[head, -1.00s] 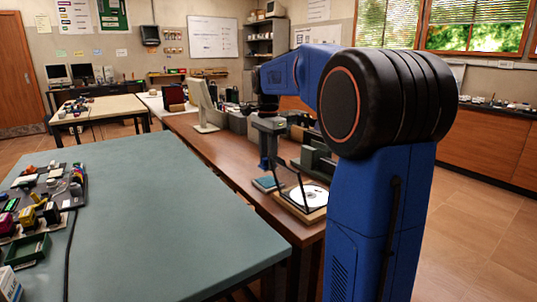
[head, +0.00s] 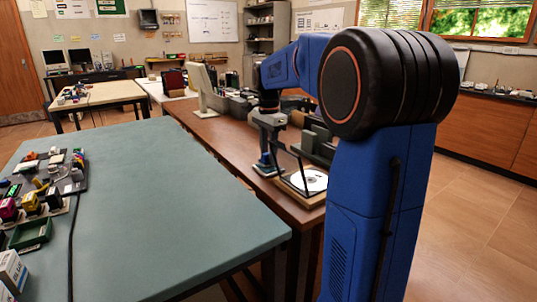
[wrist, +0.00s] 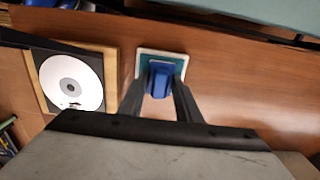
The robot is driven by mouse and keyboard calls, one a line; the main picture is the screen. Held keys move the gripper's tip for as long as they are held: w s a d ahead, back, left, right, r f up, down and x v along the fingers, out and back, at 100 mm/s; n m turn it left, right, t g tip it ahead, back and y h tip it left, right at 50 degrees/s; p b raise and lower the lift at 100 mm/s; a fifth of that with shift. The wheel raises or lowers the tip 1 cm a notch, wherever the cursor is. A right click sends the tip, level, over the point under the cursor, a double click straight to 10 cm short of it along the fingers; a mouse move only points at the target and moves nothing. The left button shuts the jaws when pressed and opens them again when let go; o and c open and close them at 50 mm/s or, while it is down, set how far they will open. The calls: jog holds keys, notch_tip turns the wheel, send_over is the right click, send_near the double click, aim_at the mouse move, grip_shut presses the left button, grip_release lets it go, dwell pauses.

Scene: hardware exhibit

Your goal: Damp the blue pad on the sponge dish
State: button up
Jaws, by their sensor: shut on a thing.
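The blue pad (wrist: 161,80) is between the two dark fingers of my gripper (wrist: 160,88) in the wrist view. My gripper is shut on it. The sponge dish (wrist: 162,52), with a pale rim and teal sponge, lies on the brown bench right under the pad. The pad covers the middle of the sponge; whether it touches or is just above is hard to tell. In the head view my gripper (head: 268,157) is low over the dish (head: 268,172), with a bit of blue between them.
A disc in an open dark case (wrist: 71,82) on a wooden tray lies left of the dish in the wrist view. Its lid stands up near my gripper in the head view. A green-topped table (head: 150,200) is in front of the brown bench (head: 225,137).

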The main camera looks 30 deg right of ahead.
jog(key=shift+f, duration=0.6)
dwell(1.7)
jog(key=shift+r, duration=3.55)
